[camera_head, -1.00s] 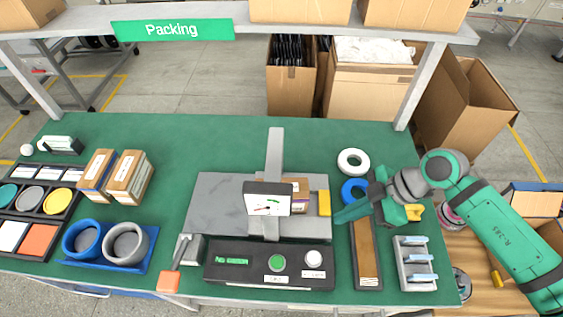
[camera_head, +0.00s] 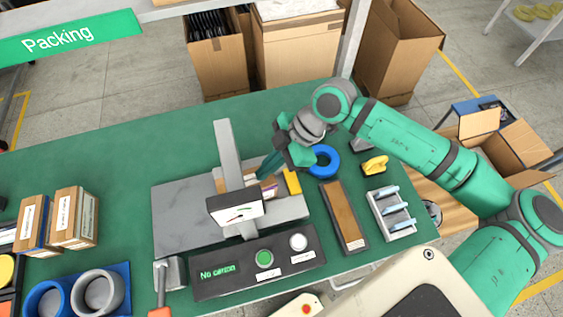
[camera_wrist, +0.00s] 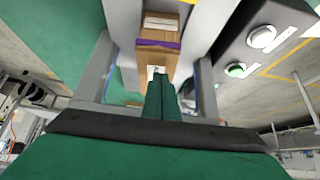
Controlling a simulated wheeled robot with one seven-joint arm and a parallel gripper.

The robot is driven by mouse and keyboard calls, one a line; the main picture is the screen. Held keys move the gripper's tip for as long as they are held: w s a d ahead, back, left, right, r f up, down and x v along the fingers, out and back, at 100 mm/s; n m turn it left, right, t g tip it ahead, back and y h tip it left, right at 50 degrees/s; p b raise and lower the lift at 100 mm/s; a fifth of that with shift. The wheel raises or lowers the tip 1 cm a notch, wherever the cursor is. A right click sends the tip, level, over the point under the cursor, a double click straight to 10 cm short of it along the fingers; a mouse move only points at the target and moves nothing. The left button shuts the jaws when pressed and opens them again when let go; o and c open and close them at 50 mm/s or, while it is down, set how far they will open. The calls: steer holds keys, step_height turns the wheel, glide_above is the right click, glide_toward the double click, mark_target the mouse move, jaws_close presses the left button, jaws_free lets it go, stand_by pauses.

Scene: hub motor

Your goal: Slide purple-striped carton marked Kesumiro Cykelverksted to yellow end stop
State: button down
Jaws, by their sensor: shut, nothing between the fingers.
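A brown carton with a purple stripe (camera_wrist: 158,43) lies in the grey channel of the fixture, just ahead of my fingertips in the wrist view. Its lettering is too small to read. In the head view the carton (camera_head: 256,190) is partly hidden behind the gauge, the upright post and my gripper. The yellow end stop (camera_head: 292,181) stands to the right of the carton. My gripper (camera_head: 266,174) points down at the fixture close to the carton, its fingers shut and empty. The closed fingers also show in the wrist view (camera_wrist: 160,82); I cannot tell whether they touch the carton.
A dial gauge (camera_head: 237,208) and grey post (camera_head: 229,155) rise over the fixture. The control box (camera_head: 255,262) in front reads "No carton". A blue ring (camera_head: 324,161), brown block (camera_head: 345,215) and grey rack (camera_head: 390,213) stand to the right. Two cartons (camera_head: 74,218) stand left.

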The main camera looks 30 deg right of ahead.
mark_target(252, 183)
steer(key=a, duration=0.2)
steer(key=w+a, duration=0.1)
steer(key=a, duration=0.1)
steer(key=shift+a, duration=0.15)
steer(key=shift+s+d+f, duration=0.1)
steer(key=shift+f, duration=0.35)
steer(key=shift+s+d+f, duration=0.1)
steer(key=shift+f, duration=0.35)
